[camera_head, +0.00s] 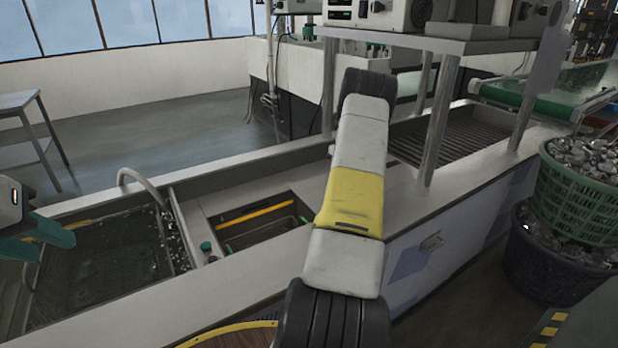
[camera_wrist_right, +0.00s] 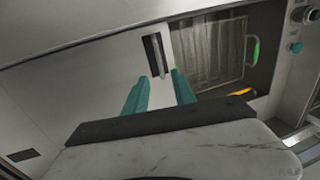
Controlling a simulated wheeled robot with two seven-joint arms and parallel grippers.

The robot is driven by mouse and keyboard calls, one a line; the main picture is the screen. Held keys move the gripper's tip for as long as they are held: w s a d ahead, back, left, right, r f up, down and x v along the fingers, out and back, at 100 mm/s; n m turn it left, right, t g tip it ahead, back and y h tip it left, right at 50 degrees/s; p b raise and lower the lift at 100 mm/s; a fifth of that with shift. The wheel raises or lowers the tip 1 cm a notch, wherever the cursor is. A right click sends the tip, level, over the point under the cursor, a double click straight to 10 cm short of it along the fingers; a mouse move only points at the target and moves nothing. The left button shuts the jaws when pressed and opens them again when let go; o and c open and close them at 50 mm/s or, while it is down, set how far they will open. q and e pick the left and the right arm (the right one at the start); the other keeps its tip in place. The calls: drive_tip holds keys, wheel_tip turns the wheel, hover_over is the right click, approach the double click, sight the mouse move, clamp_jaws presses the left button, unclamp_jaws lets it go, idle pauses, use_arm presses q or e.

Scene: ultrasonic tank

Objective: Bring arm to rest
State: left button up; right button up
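My left gripper (camera_head: 55,247) is at the left edge of the head view, over the near-left part of the water tank. Its two teal fingers are apart and nothing shows between them. My right arm (camera_head: 352,200), white with a yellow band, reaches across the middle of the head view over the counter. Its gripper is hidden there. In the right wrist view my right gripper (camera_wrist_right: 159,76) has its two teal fingers apart and empty, above a pale surface with a dark slot (camera_wrist_right: 156,54).
The water tank (camera_head: 182,236) with a curved pipe (camera_head: 148,185) lies at left. Beside it, a recessed basin holds a basket with a yellow bar (camera_head: 256,212); its green handle (camera_wrist_right: 256,50) also shows in the wrist view. Metal posts (camera_head: 438,125) carry a shelf.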

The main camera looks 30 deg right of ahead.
drive_tip(key=s+a+r+t+h, duration=0.1)
drive_tip(key=s+a+r+t, duration=0.15)
drive_tip(key=a+r, duration=1.9)
drive_tip(key=s+a+r+t, duration=0.2)
drive_tip(key=s+a+r, duration=0.5)
drive_tip(key=s+a, duration=0.5)
drive_tip(key=s+a+f+t+y, duration=0.1)
drive_tip(key=s+a, duration=0.5)
drive_tip(key=s, duration=0.6)
drive_tip(key=shift+f+t, duration=0.35)
drive_tip(key=shift+f, duration=0.3)
